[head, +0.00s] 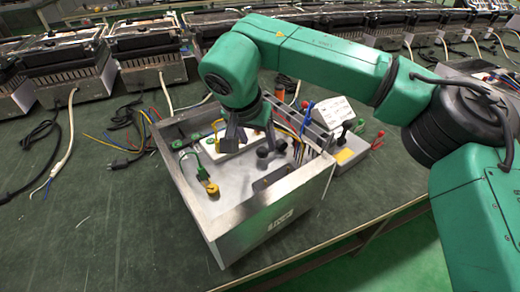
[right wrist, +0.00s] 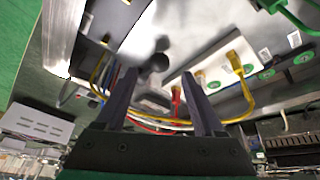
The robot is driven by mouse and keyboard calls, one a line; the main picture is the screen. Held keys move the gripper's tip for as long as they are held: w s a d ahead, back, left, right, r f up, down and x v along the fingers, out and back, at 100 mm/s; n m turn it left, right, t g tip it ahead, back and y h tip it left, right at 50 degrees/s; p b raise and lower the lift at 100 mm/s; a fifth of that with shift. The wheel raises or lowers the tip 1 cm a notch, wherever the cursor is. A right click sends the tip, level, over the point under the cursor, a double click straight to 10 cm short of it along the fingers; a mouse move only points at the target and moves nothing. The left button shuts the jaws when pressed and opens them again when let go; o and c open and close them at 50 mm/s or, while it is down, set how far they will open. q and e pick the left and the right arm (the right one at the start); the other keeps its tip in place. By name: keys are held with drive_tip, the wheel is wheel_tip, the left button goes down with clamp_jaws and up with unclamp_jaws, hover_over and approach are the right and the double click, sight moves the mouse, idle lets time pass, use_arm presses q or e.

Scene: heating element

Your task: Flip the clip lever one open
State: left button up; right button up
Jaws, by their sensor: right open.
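An open metal box (head: 295,205) stands on the green table, with wires and connectors inside. A white block (head: 250,138) lies in the box, partly hidden by my right gripper (head: 252,140). In the right wrist view the white block (right wrist: 212,82) carries yellow and red wire ends. I cannot tell which small part is clip lever one. My right gripper (right wrist: 163,98) is open, its dark fingers pointing into the box, with nothing clearly held between them. Yellow, red and blue wires pass close to the fingers. My left gripper is not in view.
A small box with a yellow label (head: 345,155) stands to the right. Loose cables (head: 125,130) lie left of the box. A row of metal units (head: 150,55) lines the back.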

sight(261, 150)
drive_tip(key=x, duration=0.5)
drive_tip(key=shift+w+f, duration=0.1)
clamp_jaws()
idle(1.2)
